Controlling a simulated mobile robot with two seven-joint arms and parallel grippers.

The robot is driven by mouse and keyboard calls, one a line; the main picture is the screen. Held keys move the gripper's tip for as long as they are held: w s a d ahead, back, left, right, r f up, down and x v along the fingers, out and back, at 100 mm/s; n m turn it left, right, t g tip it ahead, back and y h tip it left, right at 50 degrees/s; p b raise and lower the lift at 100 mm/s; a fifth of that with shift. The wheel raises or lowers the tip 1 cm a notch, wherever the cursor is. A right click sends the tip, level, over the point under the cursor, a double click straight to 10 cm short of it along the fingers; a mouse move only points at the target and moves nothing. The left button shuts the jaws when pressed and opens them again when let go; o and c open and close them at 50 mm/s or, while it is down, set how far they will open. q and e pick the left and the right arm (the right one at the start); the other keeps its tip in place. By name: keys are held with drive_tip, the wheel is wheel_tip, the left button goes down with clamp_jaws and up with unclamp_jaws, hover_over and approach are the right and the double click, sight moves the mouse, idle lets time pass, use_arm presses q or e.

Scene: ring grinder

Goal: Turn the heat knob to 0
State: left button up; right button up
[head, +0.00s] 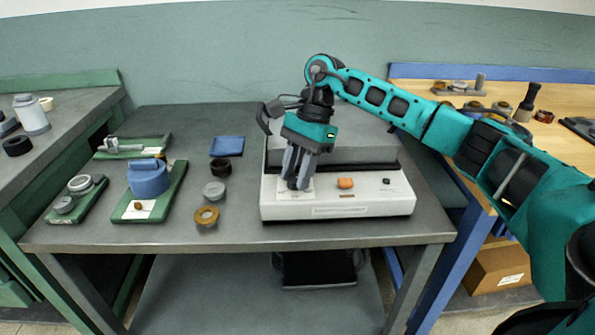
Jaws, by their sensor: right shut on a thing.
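A white hotplate-like device (336,208) with a dark grey top stands on the right part of the grey table. Its sloped front panel bears an orange switch (345,183) in the middle and a small dark button (386,181) at the right. My right gripper (297,182) points down at the left part of this panel, over a pale label. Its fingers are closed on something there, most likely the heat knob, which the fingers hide. I cannot read the knob's setting. My left gripper is not in view.
On the grey table (330,234) to the left are a blue block (148,177) on a green board, a brass ring (206,217), a grey cup (214,191), a dark ring (220,168) and a blue pad (227,146). The table's front strip is clear.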

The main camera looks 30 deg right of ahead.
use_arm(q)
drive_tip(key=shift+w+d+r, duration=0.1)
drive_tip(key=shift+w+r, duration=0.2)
use_arm(e)
drive_tip(key=o, duration=0.7)
drive_tip(key=shift+c, duration=0.2)
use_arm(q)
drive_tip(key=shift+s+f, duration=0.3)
use_arm(e)
drive_tip(key=o, duration=0.4)
drive_tip(key=shift+r, duration=0.15)
use_arm(q)
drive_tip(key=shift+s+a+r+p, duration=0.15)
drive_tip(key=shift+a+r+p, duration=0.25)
drive_tip(key=shift+p, duration=0.35)
use_arm(e)
drive_tip(key=v, duration=1.2)
drive_tip(key=shift+w+d+r, duration=0.1)
drive_tip(key=shift+d+r, duration=0.05)
drive_tip(key=shift+r, duration=0.15)
